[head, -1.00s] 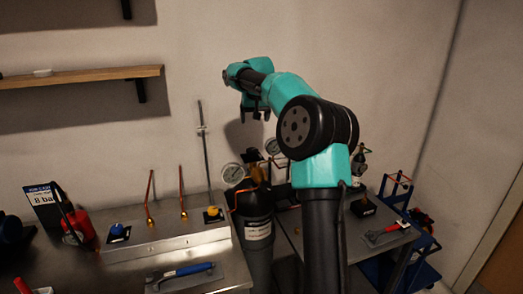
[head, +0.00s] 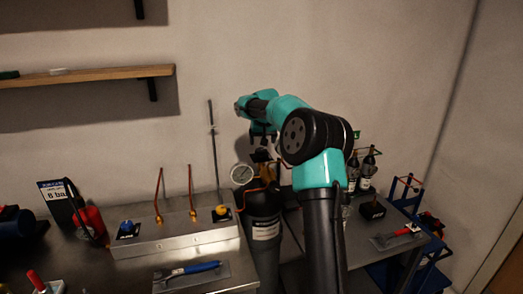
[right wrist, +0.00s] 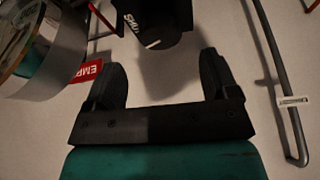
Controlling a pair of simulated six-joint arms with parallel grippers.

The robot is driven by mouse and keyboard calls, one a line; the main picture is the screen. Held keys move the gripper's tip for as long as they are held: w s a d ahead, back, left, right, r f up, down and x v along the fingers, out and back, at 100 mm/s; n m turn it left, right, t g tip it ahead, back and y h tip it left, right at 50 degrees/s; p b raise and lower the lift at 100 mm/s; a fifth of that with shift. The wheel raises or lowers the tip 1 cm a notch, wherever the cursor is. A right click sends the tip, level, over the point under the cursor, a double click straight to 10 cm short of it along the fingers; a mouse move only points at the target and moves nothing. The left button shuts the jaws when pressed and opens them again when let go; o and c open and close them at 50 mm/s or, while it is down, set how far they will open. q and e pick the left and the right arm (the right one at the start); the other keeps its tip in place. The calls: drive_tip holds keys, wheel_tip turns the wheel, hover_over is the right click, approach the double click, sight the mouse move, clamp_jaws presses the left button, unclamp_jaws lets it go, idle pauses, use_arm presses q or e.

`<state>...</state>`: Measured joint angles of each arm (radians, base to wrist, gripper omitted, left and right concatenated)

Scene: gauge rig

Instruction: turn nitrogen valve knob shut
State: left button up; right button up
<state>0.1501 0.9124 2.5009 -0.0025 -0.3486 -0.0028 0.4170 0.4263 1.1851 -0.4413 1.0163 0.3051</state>
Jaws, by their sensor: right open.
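The dark gas cylinder (head: 264,228) stands upright between the benches, with a pale label and a round gauge (head: 241,174) at its top left. My right gripper (head: 262,138) hangs just above the cylinder's top, which it and the arm partly hide. In the right wrist view the right gripper (right wrist: 162,62) is open and empty. A black knob-like part (right wrist: 152,22) with partly cut-off white lettering and a white mark lies beyond the fingertips, apart from them. I cannot make out the knob in the head view. My left gripper is not in view.
A gauge rim (right wrist: 50,60) and a red tag (right wrist: 88,71) sit left of the fingers. A grey tube (right wrist: 275,75) runs at right. The steel bench (head: 175,240) holds copper pipes, and bottles (head: 368,165) stand at right.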

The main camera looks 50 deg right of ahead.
sight(261, 150)
drive_tip(key=x, duration=0.6)
drive_tip(key=c, duration=0.9)
